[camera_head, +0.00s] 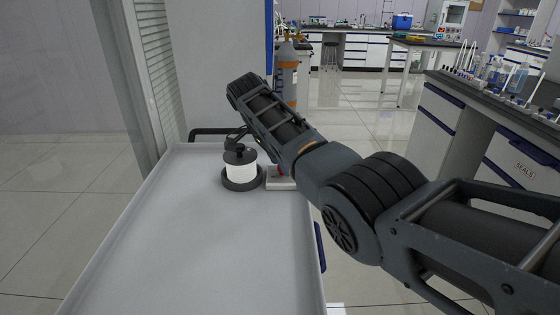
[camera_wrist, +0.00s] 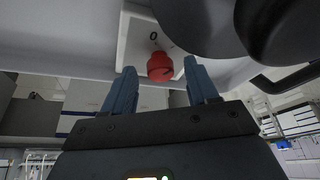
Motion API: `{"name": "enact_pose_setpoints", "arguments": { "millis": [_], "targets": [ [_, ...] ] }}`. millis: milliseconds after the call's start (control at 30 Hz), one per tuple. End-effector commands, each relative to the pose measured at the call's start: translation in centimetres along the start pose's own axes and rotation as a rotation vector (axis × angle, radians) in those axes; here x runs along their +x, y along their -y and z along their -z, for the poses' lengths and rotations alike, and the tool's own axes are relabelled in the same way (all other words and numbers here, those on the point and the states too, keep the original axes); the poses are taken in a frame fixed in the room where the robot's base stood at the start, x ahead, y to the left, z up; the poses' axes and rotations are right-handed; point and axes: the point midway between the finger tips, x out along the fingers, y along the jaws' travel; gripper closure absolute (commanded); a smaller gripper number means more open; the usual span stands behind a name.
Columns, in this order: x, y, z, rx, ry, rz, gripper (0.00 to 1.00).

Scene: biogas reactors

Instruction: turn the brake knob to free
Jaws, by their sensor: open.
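The red brake knob (camera_wrist: 160,67) sits on a white plate (camera_wrist: 137,39) marked with a "0" in the wrist view. A dark mark shows on the knob's face. My gripper (camera_wrist: 159,78) is open, with one blue-grey finger to each side of the knob and a gap on both sides. I cannot tell how deep the fingers reach around it. In the head view a small part of the red knob (camera_head: 281,169) shows beside my arm, above its white base (camera_head: 280,184).
A white spool on a dark round base (camera_head: 242,184) stands just left of the knob on the white cart top (camera_head: 190,240). Large dark round parts (camera_wrist: 205,25) fill the wrist view's upper right, close to the knob. The cart's front is clear. A lab bench (camera_head: 450,120) stands right.

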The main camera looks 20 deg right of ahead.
Motion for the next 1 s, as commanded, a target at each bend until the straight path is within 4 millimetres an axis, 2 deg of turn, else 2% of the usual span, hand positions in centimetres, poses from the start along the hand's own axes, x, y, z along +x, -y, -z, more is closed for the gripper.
{"name": "enact_pose_setpoints", "arguments": {
  "millis": [167, 267, 500, 700, 1000],
  "targets": [
    [-0.2, 0.1, 0.0, -0.001, 0.0, 0.002, 0.42],
    [-1.0, 0.1, 0.0, -0.001, 0.0, 0.003, 0.42],
    [-4.8, 0.1, 0.0, 0.0, 0.0, 0.004, 0.42],
    [-7.2, 0.0, -0.1, -0.001, 0.0, 0.001, 0.42],
    [-7.8, 0.0, 0.0, 0.0, 0.0, 0.0, 0.42]
  ]
}}
